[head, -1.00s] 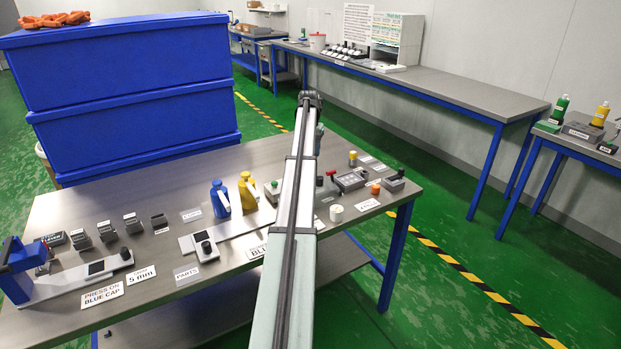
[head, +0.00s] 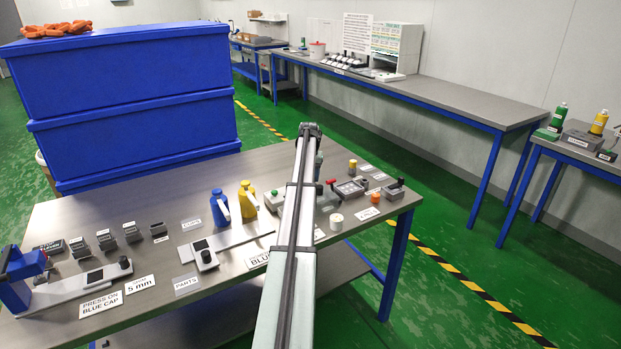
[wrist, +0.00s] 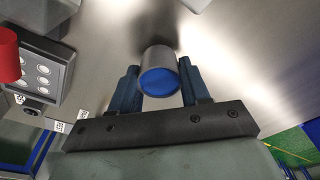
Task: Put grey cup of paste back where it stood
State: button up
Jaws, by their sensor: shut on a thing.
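The grey cup (wrist: 158,62) shows in the wrist view with blue paste (wrist: 160,82) in its open end, facing my camera. My gripper (wrist: 159,72) is shut on it, with one dark blue finger on each side. The grey bench top (wrist: 240,45) lies beyond it, with a dark shadow close by. I cannot tell whether the cup touches the bench. In the head view my arm hides the cup and the fingers.
A white cup (head: 336,221) and an orange item (head: 375,197) are near. Yellow (head: 247,200) and blue (head: 219,208) bottles stand left.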

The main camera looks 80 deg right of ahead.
jog(key=shift+f, duration=0.5)
jog(key=shift+f, duration=0.2)
jog(key=o, duration=1.2)
jog(key=shift+c, duration=0.2)
notch_tip(320, 180, up, 12)
jog(key=a, duration=0.1)
jog(key=shift+a+r, duration=0.2)
jog(key=shift+a, duration=0.05)
